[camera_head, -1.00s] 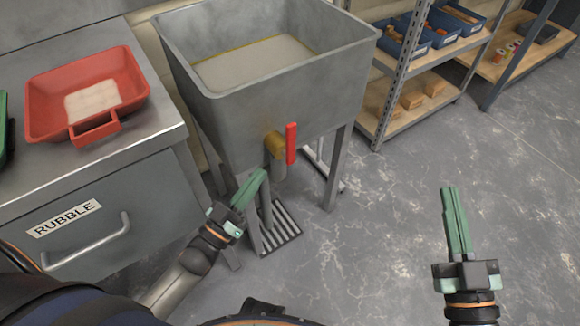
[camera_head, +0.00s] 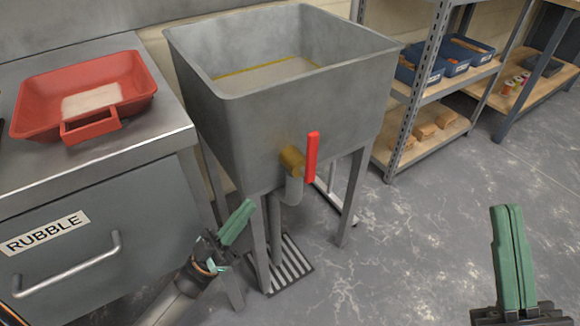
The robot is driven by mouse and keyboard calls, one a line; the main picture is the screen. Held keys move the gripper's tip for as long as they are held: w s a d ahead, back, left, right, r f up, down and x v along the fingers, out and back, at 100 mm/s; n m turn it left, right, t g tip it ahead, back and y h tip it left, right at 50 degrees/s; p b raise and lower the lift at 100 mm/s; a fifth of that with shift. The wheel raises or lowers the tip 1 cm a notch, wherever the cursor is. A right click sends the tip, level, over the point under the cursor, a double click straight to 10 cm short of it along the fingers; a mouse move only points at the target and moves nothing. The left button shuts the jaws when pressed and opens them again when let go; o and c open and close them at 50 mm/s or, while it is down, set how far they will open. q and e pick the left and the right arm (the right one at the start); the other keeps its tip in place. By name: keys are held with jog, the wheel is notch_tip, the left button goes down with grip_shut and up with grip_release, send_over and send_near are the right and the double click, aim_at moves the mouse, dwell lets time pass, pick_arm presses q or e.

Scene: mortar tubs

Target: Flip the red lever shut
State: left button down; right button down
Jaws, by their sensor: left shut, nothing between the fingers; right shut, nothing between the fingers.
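The red lever (camera_head: 312,157) stands upright on the right side of a brass valve (camera_head: 291,159) on the front of a grey metal tub (camera_head: 280,119). A grey spout points down below the valve. My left gripper (camera_head: 248,207) is shut and empty, below and to the left of the lever and apart from it. My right gripper (camera_head: 507,210) is shut and empty over the floor at the far right, well away from the lever.
A red tray (camera_head: 40,102) sits on the counter at left, above a drawer labelled RUBBLE (camera_head: 65,255). A floor grate (camera_head: 290,268) lies below the spout. Shelving (camera_head: 405,115) stands right of the tub. The floor (camera_head: 420,240) between the grippers is clear.

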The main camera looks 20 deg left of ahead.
aim_at(307, 148)
pick_arm(q)
jog(key=x, duration=0.4)
jog(key=w+f+x, duration=0.1)
jog(key=x, duration=0.3)
jog(key=d+b+x, duration=0.1)
jog(key=x, duration=0.3)
jog(key=shift+w+f, duration=0.2)
jog(key=shift+f, duration=0.05)
jog(key=shift+w+d, duration=0.3)
jog(key=shift+r, duration=0.1)
jog(key=shift+r+p, duration=0.1)
jog(key=shift+p, duration=0.25)
jog(key=shift+w+p, duration=0.1)
jog(key=shift+p, duration=0.2)
jog(key=shift+g, duration=0.3)
